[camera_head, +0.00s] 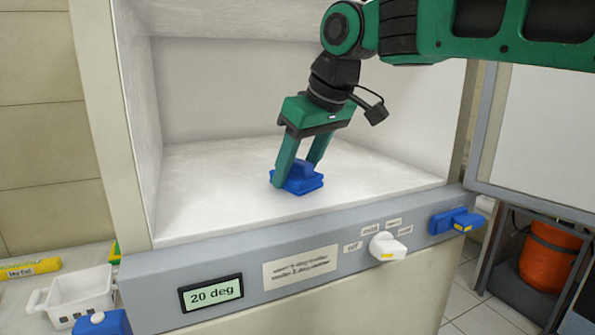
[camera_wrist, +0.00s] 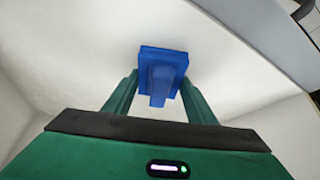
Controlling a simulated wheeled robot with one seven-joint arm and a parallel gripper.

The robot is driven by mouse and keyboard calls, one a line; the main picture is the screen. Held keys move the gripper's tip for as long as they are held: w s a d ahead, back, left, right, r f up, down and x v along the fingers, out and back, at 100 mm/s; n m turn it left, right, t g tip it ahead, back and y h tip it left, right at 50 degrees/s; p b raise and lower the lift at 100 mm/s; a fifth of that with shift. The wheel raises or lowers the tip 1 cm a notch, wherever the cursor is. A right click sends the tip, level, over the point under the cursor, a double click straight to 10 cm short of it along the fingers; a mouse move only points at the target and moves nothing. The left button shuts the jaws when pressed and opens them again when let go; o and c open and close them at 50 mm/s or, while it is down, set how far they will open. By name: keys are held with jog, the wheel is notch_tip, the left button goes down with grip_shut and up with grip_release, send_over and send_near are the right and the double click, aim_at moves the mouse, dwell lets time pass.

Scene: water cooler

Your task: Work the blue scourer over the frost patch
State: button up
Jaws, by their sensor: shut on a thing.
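The blue scourer (camera_head: 299,185) is on the white floor of the open cooler compartment (camera_head: 215,205), a little right of the middle. It has a flat pad with a raised grip on top. My gripper (camera_head: 298,168) reaches down from the upper right and is shut on the raised grip. In the wrist view the scourer (camera_wrist: 163,65) sits between the two green fingers of my gripper (camera_wrist: 158,90). The scourer appears to touch the floor. I cannot make out a distinct frost patch; the floor looks pale with faint mottling.
The cooler front has a display (camera_head: 211,293) reading "20 deg", a white knob (camera_head: 388,247) and a blue latch (camera_head: 455,221). The door (camera_head: 545,130) stands open at right. A white basket (camera_head: 80,295) and a yellow packet (camera_head: 30,268) are at left. Side walls bound the compartment.

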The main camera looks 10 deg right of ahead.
aim_at(277, 194)
jog(key=shift+w+a, duration=0.2)
jog(key=shift+w, duration=0.5)
jog(key=shift+s+d, duration=0.15)
jog(key=shift+s, duration=0.45)
jog(key=shift+s+d, duration=0.15)
jog(key=shift+s, duration=0.45)
jog(key=shift+w+a+f, duration=0.1)
jog(key=shift+w+a, duration=0.05)
jog(key=shift+w, duration=0.45)
jog(key=shift+w+a, duration=0.15)
jog(key=shift+w, duration=0.45)
jog(key=shift+s+d, duration=0.15)
jog(key=shift+s, duration=0.45)
jog(key=shift+s+d, duration=0.15)
jog(key=shift+s, duration=0.45)
jog(key=shift+w+a, duration=0.15)
jog(key=shift+w, duration=0.45)
jog(key=shift+s+a, duration=0.1)
jog(key=shift+s, duration=0.05)
jog(key=shift+s+a+f, duration=0.1)
jog(key=shift+s+a, duration=0.6)
jog(key=shift+s, duration=0.35)
jog(key=shift+s+a, duration=0.7)
jog(key=shift+s, duration=0.3)
